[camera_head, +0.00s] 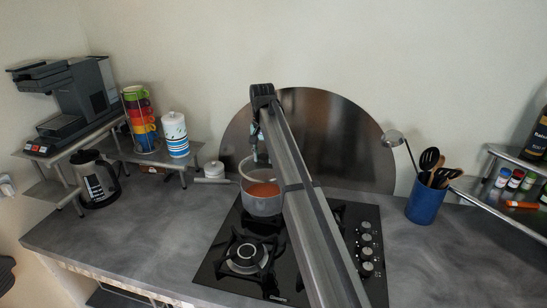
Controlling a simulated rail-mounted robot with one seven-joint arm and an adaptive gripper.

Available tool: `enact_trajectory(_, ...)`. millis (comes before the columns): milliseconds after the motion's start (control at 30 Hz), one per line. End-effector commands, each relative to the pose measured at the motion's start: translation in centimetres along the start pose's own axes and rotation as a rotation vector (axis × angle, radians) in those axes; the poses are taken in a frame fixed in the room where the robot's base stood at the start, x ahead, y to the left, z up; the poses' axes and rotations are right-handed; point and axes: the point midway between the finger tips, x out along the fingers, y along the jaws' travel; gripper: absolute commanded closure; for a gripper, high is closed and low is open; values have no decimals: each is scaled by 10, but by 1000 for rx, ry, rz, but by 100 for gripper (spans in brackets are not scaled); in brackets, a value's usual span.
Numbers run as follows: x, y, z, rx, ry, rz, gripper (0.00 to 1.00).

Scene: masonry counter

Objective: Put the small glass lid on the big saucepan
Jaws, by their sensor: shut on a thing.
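The big saucepan (262,204) stands on the back part of the hob and holds orange-red contents. My arm crosses in front of its right side. My gripper (259,157) points down over the saucepan's back rim, small and partly hidden by my arm. It is shut on what appears to be the small glass lid; the clear glass is too faint to outline against the pan and wall. Whether the lid touches the rim cannot be told.
A rack of coloured cups (140,118), a striped canister (174,135), a coffee machine (78,97) and a kettle (97,180) are at left. A blue utensil holder (425,203) stands at right. The front-left counter is clear.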

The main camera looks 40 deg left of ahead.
Motion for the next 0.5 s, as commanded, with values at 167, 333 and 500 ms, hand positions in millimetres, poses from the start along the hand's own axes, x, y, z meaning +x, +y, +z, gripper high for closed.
enact_trajectory(167,8,1,0,0,0,0,100)
enact_trajectory(333,19,1,0,0,0,0,100)
enact_trajectory(500,30,1,0,0,0,0,100)
